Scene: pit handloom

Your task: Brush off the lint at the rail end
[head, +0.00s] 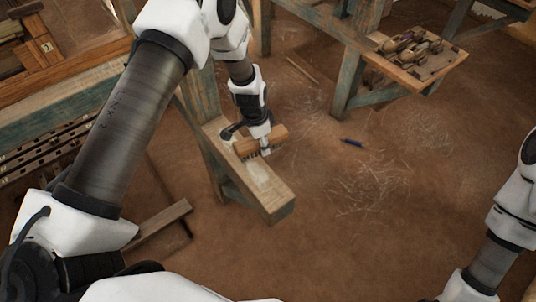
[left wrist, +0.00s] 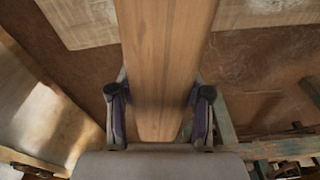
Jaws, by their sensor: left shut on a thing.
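My left gripper (head: 262,143) is shut on a wooden brush (head: 274,136), whose dark bristles show along its lower edge in the head view. The brush is over the top of the wooden rail end (head: 278,200); I cannot tell whether the bristles touch it. A pale, whitish patch of lint (head: 258,174) lies on the rail just in front of the brush. In the left wrist view the brush's long wooden body (left wrist: 165,65) runs between the two fingers of my left gripper (left wrist: 160,112). My right arm shows at the right edge of the head view, its gripper out of sight.
A teal-legged bench with a wooden tray (head: 425,68) of dark tools stands at the back right. A blue object (head: 353,142) and scattered pale fibres (head: 370,185) lie on the brown floor. Loom beams (head: 75,78) stand at the left.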

